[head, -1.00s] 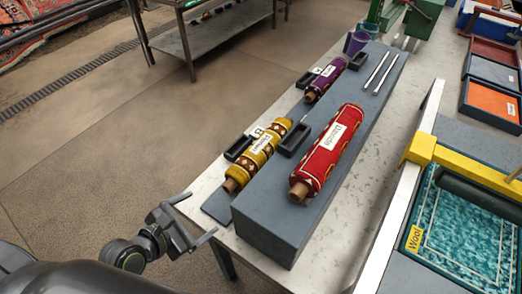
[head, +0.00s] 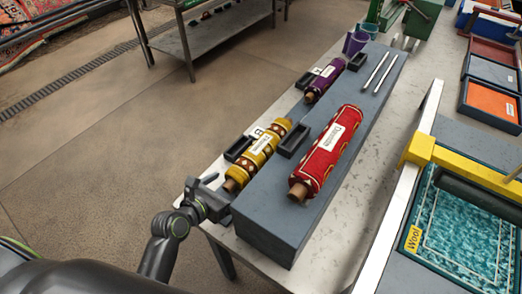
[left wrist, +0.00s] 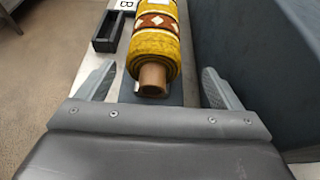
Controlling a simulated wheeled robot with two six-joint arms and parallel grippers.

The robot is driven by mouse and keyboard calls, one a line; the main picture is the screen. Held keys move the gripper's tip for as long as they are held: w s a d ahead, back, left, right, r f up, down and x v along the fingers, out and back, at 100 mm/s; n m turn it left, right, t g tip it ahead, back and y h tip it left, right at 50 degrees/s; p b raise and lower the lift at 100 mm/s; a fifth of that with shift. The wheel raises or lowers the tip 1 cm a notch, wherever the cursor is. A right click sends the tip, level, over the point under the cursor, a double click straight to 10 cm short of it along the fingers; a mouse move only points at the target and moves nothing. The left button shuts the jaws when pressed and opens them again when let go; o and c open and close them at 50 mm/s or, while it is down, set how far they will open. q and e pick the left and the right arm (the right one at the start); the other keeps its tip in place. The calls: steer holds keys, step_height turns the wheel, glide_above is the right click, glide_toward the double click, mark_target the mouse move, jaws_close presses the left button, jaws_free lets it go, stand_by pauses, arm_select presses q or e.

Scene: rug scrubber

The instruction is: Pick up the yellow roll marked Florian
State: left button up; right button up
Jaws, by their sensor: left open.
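The yellow roll (head: 259,155) has brown and white patterned bands, a white label and a brown core end. It lies on a dark mat on the table, left of the grey block; its label is too small to read surely. My left gripper (head: 217,192) is at the near end of the roll. In the left wrist view the roll (left wrist: 155,55) lies ahead, with its core end between the spread fingers of the left gripper (left wrist: 158,88). The fingers are open and do not visibly touch it. My right gripper is not in view.
A red roll (head: 329,150) and a purple roll (head: 325,80) lie nearby. The tall grey block (head: 264,220) stands close on the right of the yellow roll. Small black holders (head: 239,148) stand beside the rolls. A yellow-barred frame (head: 460,162) is at the right.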

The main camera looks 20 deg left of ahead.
mark_target(232, 179)
arm_select(q)
steer(key=x, duration=0.5)
steer(key=shift+w+a+p, duration=0.15)
steer(key=shift+a+p, duration=0.15)
steer(key=shift+a, duration=0.05)
steer(key=shift+w+d+f, duration=0.15)
steer(key=shift+w, duration=0.25)
steer(key=shift+c, duration=0.5)
steer(key=c, duration=1.2)
steer(key=shift+c, duration=0.8)
